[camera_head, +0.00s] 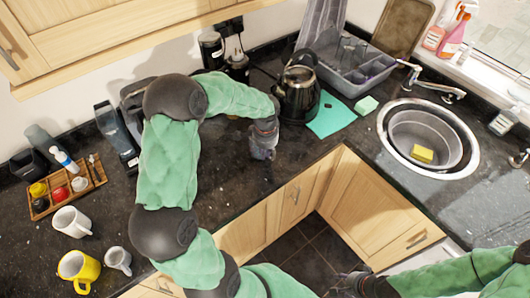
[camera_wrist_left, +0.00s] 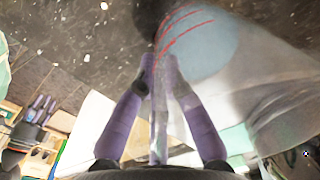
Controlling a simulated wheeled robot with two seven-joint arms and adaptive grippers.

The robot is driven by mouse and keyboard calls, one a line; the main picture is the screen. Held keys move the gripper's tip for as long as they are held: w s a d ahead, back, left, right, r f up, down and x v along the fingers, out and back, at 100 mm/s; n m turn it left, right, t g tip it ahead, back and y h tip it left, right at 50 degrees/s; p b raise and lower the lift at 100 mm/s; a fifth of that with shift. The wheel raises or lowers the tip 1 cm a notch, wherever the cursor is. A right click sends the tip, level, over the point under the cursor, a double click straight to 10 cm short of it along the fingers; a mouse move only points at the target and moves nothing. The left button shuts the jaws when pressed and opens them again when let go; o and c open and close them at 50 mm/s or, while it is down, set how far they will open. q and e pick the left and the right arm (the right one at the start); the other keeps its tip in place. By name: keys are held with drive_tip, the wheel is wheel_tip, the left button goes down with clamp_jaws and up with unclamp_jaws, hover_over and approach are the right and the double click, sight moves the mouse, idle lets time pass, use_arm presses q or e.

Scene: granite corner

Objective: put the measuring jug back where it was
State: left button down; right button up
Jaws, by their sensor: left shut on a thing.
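The measuring jug (camera_wrist_left: 205,45) is clear with red marks and fills the upper right of the left wrist view. My left gripper (camera_wrist_left: 161,72) is shut on it, its purple fingers close together on a thin clear part. In the head view my left gripper (camera_head: 263,152) hangs over the dark counter near its front edge, left of the kettle. The jug's outline is hard to make out there. My right gripper (camera_head: 348,285) is at the bottom of the head view, dark and partly cut off; its fingers are unclear.
A black kettle (camera_head: 298,93) stands close to the right of my left gripper. Behind are a grey dish rack (camera_head: 345,65) and a green cloth (camera_head: 330,117). The sink (camera_head: 428,135) holds a yellow sponge (camera_head: 422,153). Mugs (camera_head: 72,221) and a wooden tray (camera_head: 95,172) stand left.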

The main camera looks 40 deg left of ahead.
use_arm(q)
drive_tip(key=shift+f, duration=0.15)
drive_tip(key=c, duration=1.3)
unclamp_jaws()
drive_tip(key=shift+c, duration=0.2)
drive_tip(key=shift+r, duration=0.3)
wheel_tip(320, 180, up, 12)
drive_tip(key=p, duration=0.2)
drive_tip(key=shift+d+f, duration=0.15)
drive_tip(key=shift+d, duration=0.1)
drive_tip(key=shift+s, duration=0.1)
